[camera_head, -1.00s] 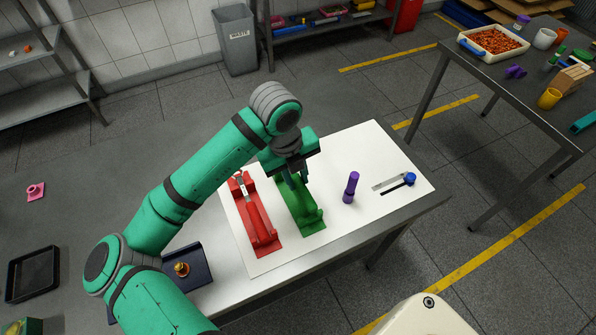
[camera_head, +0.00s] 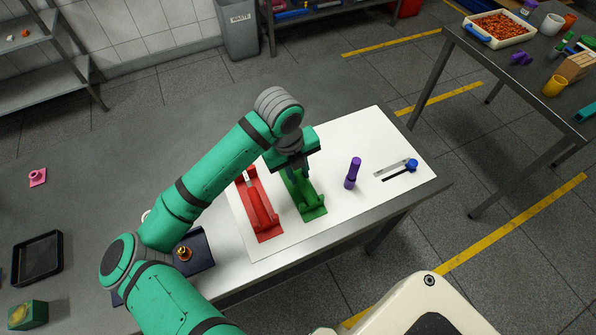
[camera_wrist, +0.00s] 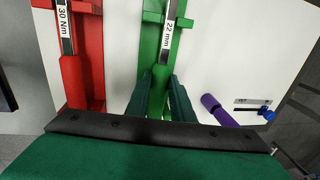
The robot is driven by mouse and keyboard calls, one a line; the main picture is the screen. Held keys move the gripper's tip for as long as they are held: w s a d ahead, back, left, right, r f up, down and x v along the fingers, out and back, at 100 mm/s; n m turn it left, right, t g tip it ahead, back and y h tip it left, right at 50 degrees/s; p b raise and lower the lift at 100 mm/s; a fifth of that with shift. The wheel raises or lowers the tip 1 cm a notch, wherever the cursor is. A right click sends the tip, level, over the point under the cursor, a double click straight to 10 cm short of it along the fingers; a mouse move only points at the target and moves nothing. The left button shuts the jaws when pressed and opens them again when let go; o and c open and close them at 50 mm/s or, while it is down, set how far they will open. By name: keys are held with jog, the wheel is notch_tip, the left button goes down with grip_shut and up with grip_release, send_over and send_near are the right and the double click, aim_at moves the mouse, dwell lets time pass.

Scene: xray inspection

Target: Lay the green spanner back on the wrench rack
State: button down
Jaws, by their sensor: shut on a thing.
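The green spanner (camera_wrist: 159,72) shows in the wrist view as a green handle with a metal upper part labelled "22 mm". My gripper (camera_wrist: 161,85) is shut on the handle, one finger on each side. The green wrench rack (camera_wrist: 151,16) is directly under and around the spanner; its near end (camera_head: 314,213) shows in the head view on the white mat. The spanner lies along the rack, but I cannot tell whether it fully touches the supports. In the head view my gripper (camera_head: 294,172) is low over the rack and hides most of the spanner.
A red rack (camera_head: 267,236) with a "30 Nm" tool stands close on the left. A dark tray (camera_head: 203,262) lies at front left.

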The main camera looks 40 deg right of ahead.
jog(key=shift+f, duration=0.2)
jog(key=c, duration=1.5)
grip_release()
jog(key=shift+o, duration=0.2)
notch_tip(320, 180, up, 11)
jog(key=a, duration=0.1)
jog(key=shift+a+f, duration=0.2)
jog(key=shift+a, duration=0.15)
jog(key=shift+w, duration=0.15)
